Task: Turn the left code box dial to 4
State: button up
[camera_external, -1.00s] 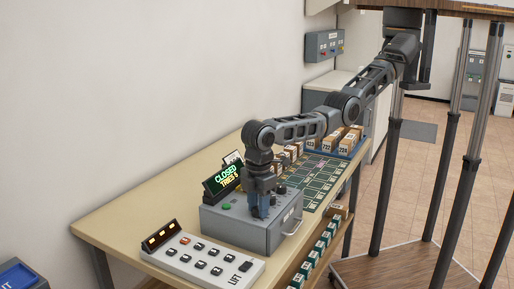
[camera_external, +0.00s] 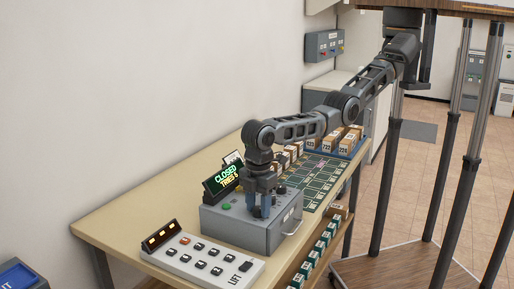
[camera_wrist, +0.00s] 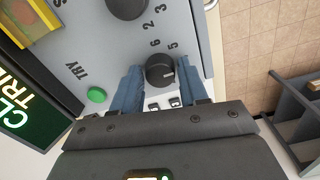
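The grey code box (camera_external: 230,226) stands on the table, with a display reading CLOSED and a line that looks like TRIES 5 (camera_external: 224,179). My gripper (camera_external: 261,212) points down over its top. In the wrist view a round black dial (camera_wrist: 160,70) sits between the two blue fingers of my gripper (camera_wrist: 160,82). The fingers are spread on either side of it; contact is hard to tell. The dial's pale mark points right. Rotated digits, including 5 and 6, are printed beside it. A second black dial (camera_wrist: 126,8) is at the wrist view's top edge.
A green button (camera_wrist: 97,95) marked TRY is left of the dial. The LIFT panel (camera_external: 203,262) with several buttons lies in front of the box. A green mat (camera_external: 318,185) and numbered parcels (camera_external: 328,144) are behind it. The table's left part is clear.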

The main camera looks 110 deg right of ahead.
aim_at(259, 208)
jog(key=shift+o, duration=1.4)
jog(key=shift+r+b, duration=0.45)
jog(key=shift+r, duration=3.4)
